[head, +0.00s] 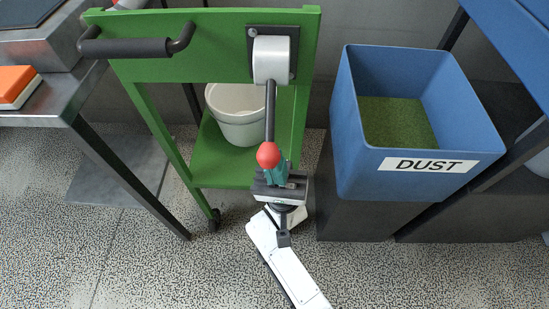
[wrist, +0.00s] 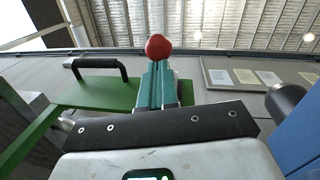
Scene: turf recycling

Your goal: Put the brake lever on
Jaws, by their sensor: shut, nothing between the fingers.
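The brake lever is a dark rod with a red ball knob (head: 268,155), joined to a pale grey drum (head: 271,60) on the green cart's panel. In the head view the rod runs from the drum down the picture to the knob. My gripper (head: 281,171) has teal fingers and is at the knob, overlapping its lower right side in the picture. In the wrist view the shut fingers (wrist: 159,75) point up to the red knob (wrist: 158,46), which shows at their tips. The knob is not between the fingers; I cannot tell whether they touch it.
The green cart (head: 210,17) has a black handle (head: 130,47) and a white bucket (head: 235,112) on its shelf. A blue DUST bin (head: 350,150) stands close on the right. A metal table (head: 72,100) with an orange-topped object (head: 15,82) is at left. Speckled floor lies open in front.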

